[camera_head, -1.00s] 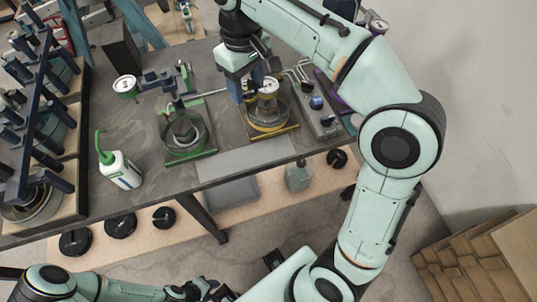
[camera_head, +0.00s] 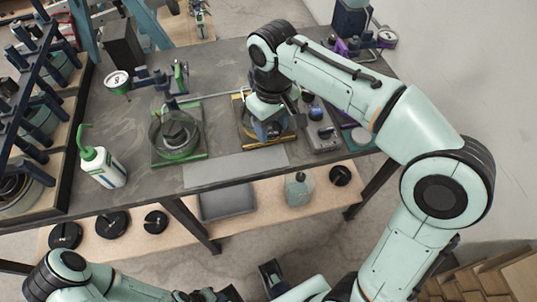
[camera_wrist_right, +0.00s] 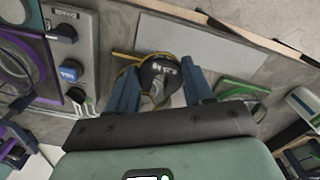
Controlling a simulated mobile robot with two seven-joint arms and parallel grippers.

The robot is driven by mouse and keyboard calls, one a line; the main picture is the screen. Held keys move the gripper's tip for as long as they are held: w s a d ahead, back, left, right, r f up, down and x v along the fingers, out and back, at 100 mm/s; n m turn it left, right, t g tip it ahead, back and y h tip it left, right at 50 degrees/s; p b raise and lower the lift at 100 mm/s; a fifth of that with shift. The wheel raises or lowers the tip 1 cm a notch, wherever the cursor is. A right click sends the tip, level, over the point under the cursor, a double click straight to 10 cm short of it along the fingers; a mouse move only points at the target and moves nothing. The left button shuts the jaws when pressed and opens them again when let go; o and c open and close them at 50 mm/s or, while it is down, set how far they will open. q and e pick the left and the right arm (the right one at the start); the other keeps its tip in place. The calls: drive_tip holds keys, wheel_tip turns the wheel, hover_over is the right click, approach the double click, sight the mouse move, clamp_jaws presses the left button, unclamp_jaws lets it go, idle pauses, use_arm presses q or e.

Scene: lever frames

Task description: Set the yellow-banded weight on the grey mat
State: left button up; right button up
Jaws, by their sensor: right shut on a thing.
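My right gripper (camera_head: 268,128) is over the yellow-edged stand (camera_head: 240,104) on the bench and mostly hides what it holds. In the right wrist view, a dark round weight with white marking (camera_wrist_right: 161,69) lies between the blue fingers of my right gripper (camera_wrist_right: 162,92), which is shut on it. A yellow rim shows around the weight; I cannot tell whether it is its band or the stand's ring. The grey mat (camera_head: 236,167) lies bare at the bench's front edge, just in front of the stand; it also shows in the wrist view (camera_wrist_right: 195,45). My left gripper (camera_head: 205,295) is at the bottom edge, its fingers unclear.
A grey control box (camera_head: 320,130) stands close on the right. A green-capped bottle (camera_head: 102,167) and a dark rack (camera_head: 30,110) stand left. Black discs (camera_head: 112,225) lie on the lower shelf.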

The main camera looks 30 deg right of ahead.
sight(272, 159)
wheel_tip(272, 159, down, 11)
drive_tip(key=shift+w+b, duration=0.1)
drive_tip(key=shift+b, duration=0.8)
drive_tip(key=shift+f, duration=0.15)
drive_tip(key=o, duration=1.2)
drive_tip(key=shift+o, duration=0.2)
wheel_tip(272, 159, up, 12)
drive_tip(key=p, duration=0.2)
